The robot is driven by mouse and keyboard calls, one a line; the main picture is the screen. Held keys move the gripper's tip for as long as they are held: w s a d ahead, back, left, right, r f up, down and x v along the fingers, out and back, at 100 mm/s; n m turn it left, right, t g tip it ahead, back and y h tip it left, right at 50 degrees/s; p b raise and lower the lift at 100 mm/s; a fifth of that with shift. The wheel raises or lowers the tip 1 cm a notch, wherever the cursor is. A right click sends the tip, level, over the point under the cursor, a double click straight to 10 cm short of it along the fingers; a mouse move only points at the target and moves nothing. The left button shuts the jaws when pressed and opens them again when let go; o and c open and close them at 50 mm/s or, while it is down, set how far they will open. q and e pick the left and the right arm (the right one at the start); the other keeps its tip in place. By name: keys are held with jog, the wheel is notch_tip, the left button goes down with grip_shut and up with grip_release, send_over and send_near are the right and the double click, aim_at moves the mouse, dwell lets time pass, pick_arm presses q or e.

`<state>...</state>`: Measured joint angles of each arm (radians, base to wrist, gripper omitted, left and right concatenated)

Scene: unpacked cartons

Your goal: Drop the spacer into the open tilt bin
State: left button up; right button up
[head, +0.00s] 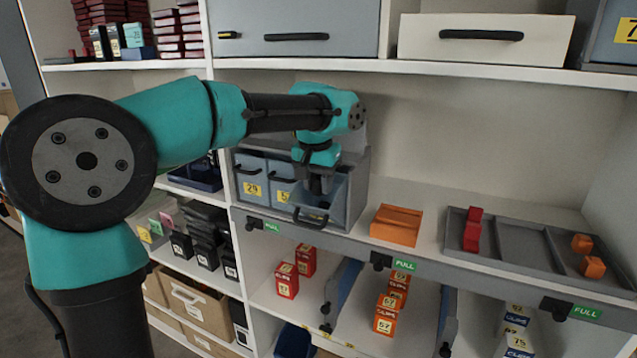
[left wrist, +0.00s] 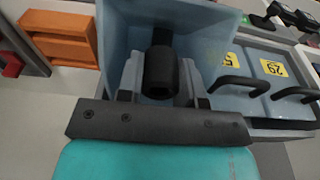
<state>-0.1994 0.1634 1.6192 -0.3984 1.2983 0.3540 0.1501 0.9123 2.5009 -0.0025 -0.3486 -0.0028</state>
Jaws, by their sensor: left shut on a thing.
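The spacer (left wrist: 161,75) is a short black cylinder with a hole in its end. In the left wrist view it sits between the fingers of my left gripper (left wrist: 161,62), which is shut on it. The open tilt bin (left wrist: 218,50) is blue-grey and tipped forward, and its walls surround the spacer in that view. In the head view my left gripper (head: 318,184) points down at the mouth of the open tilt bin (head: 335,205). There the spacer is hard to make out against the dark fingers. My right gripper is in neither view.
Closed tilt bins labelled 29 (head: 251,178) and 5-something (head: 281,183) stand left of the open one. To the right on the shelf are an orange block (head: 396,225) and a grey divided tray (head: 511,236) with red and orange pieces. An upper shelf (head: 420,68) runs above.

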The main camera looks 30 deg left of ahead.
aim_at(316, 180)
pick_arm(q)
jog(key=shift+f, duration=0.65)
jog(key=o, duration=0.9)
jog(key=shift+s+r, duration=0.2)
jog(key=shift+r, duration=1.25)
jog(key=shift+s+r, duration=0.2)
jog(key=shift+r, duration=1.25)
jog(key=shift+s+r, duration=0.2)
jog(key=shift+r, duration=1.25)
